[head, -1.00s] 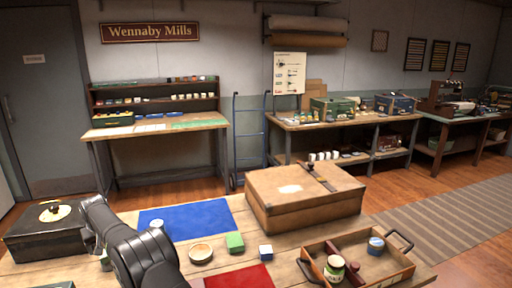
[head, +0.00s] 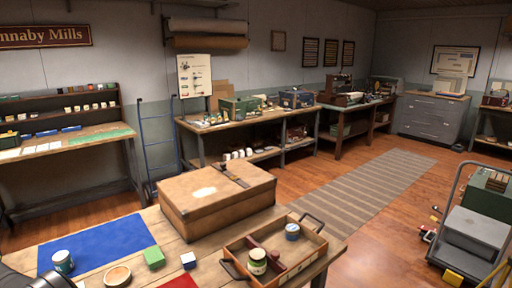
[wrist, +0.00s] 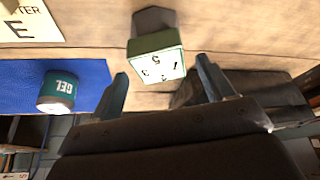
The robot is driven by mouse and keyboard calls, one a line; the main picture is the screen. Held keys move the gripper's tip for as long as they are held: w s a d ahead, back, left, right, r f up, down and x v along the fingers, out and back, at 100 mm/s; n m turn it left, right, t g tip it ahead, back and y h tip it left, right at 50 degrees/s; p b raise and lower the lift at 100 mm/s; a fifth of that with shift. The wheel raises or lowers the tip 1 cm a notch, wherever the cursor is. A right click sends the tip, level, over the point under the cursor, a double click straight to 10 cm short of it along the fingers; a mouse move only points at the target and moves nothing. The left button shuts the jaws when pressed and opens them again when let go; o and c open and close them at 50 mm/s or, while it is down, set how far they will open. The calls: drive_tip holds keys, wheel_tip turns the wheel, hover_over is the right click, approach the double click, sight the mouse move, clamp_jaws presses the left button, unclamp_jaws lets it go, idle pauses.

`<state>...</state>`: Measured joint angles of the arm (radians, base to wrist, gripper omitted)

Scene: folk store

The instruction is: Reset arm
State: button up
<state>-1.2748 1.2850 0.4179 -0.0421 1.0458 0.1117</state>
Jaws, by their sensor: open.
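My gripper (wrist: 161,68) shows in the wrist view with its two fingers spread apart. A green block with a white numbered face (wrist: 157,64) shows between and beyond the fingertips; no finger visibly touches it. A jar labelled GEL (wrist: 57,92) stands on the blue mat (wrist: 92,72) to the left of the fingers. In the head view only a dark part of my arm shows at the lower left corner, and my gripper is out of that picture.
The bench holds a jar (head: 63,262), round dish (head: 117,276), green block (head: 154,257), small blue-and-white block (head: 188,260) and red mat (head: 180,283). A large brown case (head: 187,216) and handled wooden tray (head: 313,258) stand right. A loaded cart (head: 476,232) is on the floor.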

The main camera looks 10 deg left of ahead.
drive_tip(key=v, duration=1.1)
drive_tip(key=x, duration=1.2)
drive_tip(key=shift+d, duration=0.1)
wheel_tip(320, 180, up, 5)
drive_tip(key=shift+f, duration=0.15)
drive_tip(key=w+d+r, duration=0.7)
drive_tip(key=w+d, duration=0.1)
drive_tip(key=d, duration=0.1)
drive_tip(key=s+d+f+m+t, duration=0.1)
drive_tip(key=d+f+m, duration=0.2)
drive_tip(key=d, duration=0.5)
drive_tip(key=s+d+f+m+t+h, duration=0.1)
drive_tip(key=d+f+m, duration=0.2)
drive_tip(key=d, duration=0.5)
drive_tip(key=shift+f+h, duration=0.3)
drive_tip(key=shift+f, duration=0.2)
drive_tip(key=shift+s, duration=0.1)
